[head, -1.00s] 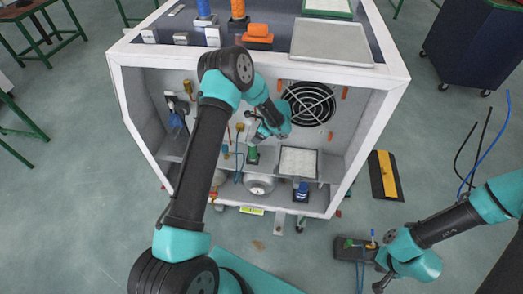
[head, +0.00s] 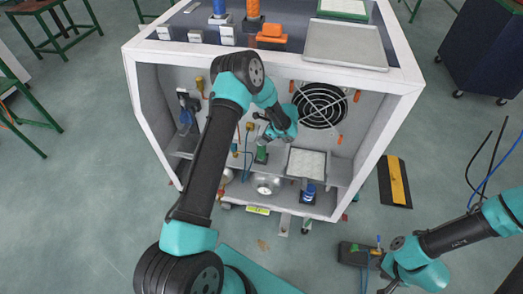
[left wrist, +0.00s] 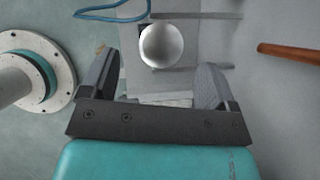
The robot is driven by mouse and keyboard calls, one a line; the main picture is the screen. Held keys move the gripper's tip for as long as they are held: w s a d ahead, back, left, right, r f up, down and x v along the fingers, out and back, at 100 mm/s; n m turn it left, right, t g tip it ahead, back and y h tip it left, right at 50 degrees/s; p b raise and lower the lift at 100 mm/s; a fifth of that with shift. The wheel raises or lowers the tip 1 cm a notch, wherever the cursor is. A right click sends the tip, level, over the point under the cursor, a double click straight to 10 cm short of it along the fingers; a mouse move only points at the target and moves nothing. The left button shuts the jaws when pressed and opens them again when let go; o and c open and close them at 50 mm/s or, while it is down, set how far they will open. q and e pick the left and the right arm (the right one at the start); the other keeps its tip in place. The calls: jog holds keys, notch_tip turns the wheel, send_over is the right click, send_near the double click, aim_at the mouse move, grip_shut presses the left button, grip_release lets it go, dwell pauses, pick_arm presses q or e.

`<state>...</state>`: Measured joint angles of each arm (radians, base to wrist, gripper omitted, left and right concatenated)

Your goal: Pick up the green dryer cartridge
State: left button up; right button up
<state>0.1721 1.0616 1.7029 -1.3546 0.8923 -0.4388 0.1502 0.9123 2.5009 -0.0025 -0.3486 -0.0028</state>
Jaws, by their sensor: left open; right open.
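The green dryer cartridge (head: 261,153) stands upright on the lower shelf inside the white cabinet in the head view. My left gripper (head: 264,131) is just above it and slightly to its right, partly hidden by its own wrist. In the left wrist view its two fingers (left wrist: 160,75) are spread with nothing held between them. I cannot make out the green cartridge in that view. My right gripper (head: 384,286) is low at the right by the bottom edge of the head view, open and away from the cabinet.
A round black fan grille (head: 319,106) is on the cabinet's back wall. A white filter panel (head: 306,162) and a blue-topped part (head: 308,192) are right of the cartridge. A silver round part (head: 266,184) lies below, and a brass-topped part (head: 249,128) stands left.

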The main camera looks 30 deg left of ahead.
pick_arm(q)
send_over(261, 150)
jog(key=w+a, duration=0.1)
jog(key=w, duration=0.1)
notch_tip(261, 150, down, 4)
jog(key=shift+w+f, duration=0.1)
jog(key=shift+f, duration=0.05)
jog(key=c, duration=1.5)
